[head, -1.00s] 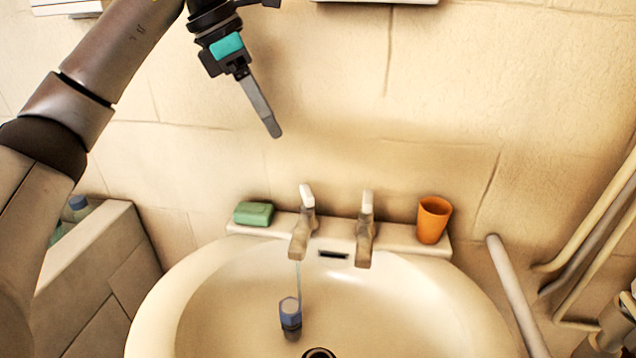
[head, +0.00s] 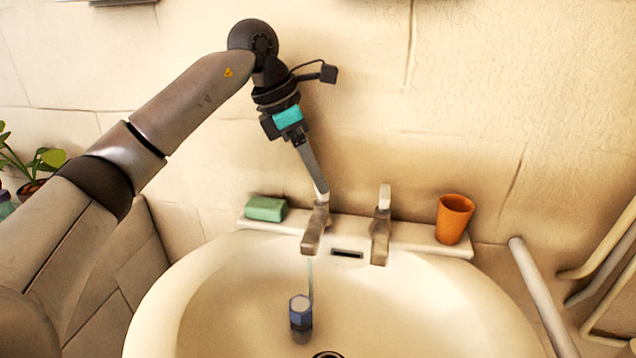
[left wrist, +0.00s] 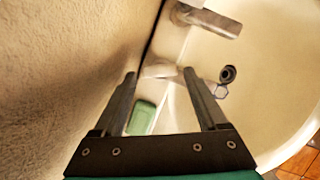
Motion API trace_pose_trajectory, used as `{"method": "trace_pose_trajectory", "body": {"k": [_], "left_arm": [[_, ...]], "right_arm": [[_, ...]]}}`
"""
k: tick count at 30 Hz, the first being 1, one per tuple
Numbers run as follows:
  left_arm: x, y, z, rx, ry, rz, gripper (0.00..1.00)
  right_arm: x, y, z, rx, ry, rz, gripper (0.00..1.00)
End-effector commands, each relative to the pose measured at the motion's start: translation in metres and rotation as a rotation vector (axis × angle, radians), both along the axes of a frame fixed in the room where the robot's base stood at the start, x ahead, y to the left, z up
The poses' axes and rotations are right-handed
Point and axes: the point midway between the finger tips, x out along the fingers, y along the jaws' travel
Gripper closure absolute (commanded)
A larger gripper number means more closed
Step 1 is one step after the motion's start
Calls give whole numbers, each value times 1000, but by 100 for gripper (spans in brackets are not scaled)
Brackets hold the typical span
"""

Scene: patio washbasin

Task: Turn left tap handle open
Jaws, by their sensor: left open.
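The left tap (head: 314,232) stands on the back ledge of the washbasin (head: 215,290), with a pale handle (head: 322,197) on top. My left gripper (head: 322,188) points down from above, its fingertips at the handle in the head view. In the left wrist view the open fingers (left wrist: 160,74) lie either side of the pale handle (left wrist: 157,71); I cannot tell whether they touch it. A thin pale line runs from the spout to a blue object (head: 301,312) in the bowl. My right gripper is not in view.
The right tap (head: 381,235) stands close beside the left one. A green soap block (head: 265,209) sits left of the taps and an orange cup (head: 454,219) right of them. The wall is close behind. Pipes (head: 600,270) run at the right.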

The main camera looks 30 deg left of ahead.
Motion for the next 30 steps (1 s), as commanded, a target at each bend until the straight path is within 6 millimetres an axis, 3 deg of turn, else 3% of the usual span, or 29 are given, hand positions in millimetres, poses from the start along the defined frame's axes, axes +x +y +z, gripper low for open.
{"method": "trace_pose_trajectory", "body": {"k": [6, 18, 30], "left_arm": [[4, -5, -17, -1, 1, -1, 25], [6, -7, -20, -1, 1, 0, 25], [5, -7, -20, -1, 1, 0, 69]], "right_arm": [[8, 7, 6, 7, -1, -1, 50], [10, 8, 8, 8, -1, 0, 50], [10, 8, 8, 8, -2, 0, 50]]}}
